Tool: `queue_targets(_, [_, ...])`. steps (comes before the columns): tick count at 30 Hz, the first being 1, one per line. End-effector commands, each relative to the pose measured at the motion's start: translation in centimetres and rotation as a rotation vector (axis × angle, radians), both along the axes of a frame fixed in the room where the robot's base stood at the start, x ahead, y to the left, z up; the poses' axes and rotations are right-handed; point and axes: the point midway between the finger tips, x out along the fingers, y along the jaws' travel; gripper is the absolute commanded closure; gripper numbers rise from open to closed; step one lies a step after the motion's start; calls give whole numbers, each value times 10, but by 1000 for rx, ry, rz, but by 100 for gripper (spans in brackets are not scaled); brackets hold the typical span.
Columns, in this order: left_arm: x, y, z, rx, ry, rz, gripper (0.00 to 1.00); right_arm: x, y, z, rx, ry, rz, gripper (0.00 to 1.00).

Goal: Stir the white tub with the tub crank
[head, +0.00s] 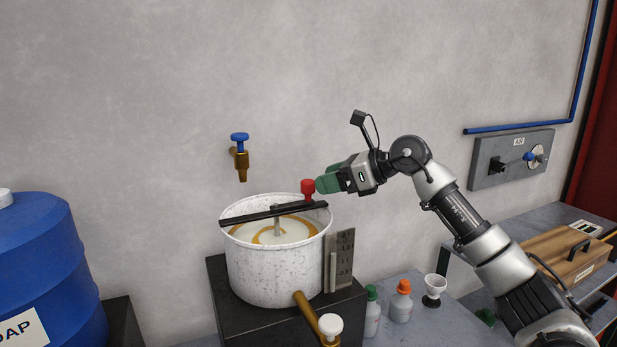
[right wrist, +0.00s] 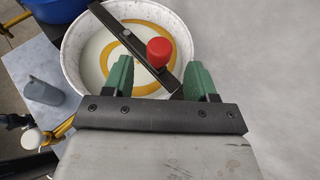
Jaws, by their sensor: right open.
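The white tub (head: 272,268) stands on a dark block, with milky liquid and an orange-yellow swirl inside. The tub crank is a dark bar (head: 262,214) across the rim with a red knob (head: 307,189) standing up near its right end. My right gripper (head: 323,184) is just right of the knob in the head view. In the right wrist view its green fingers (right wrist: 163,75) are open, with the red knob (right wrist: 160,52) between and slightly beyond the tips. I cannot tell whether a finger touches it. My left gripper is not in view.
A brass tap with a blue handle (head: 239,140) is on the wall above the tub. A blue soap drum (head: 48,265) stands at left. Small bottles (head: 401,302) and a white cup (head: 434,288) stand on the bench right of the tub. A brass drain valve (head: 308,313) juts from the tub's front.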

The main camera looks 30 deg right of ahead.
Motion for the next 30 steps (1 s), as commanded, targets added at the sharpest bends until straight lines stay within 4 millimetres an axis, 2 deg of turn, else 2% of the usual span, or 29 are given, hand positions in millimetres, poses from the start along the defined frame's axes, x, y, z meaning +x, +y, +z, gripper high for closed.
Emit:
queue_targets(1, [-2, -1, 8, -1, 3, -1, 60, 7, 7, 0, 3, 3, 3, 43])
queue_targets(5, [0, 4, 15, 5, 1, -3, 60, 21, 19, -9, 3, 3, 2, 43])
queue_targets(9, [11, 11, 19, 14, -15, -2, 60, 30, 27, -15, 2, 1, 0, 43])
queue_targets(13, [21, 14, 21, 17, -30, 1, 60, 33, 30, -18, 1, 0, 0, 43])
queue_targets(20, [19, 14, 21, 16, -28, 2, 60, 33, 30, -19, 1, 0, 0, 43])
queue_targets(30, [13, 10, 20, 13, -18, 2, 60, 33, 30, -18, 1, 0, 0, 95])
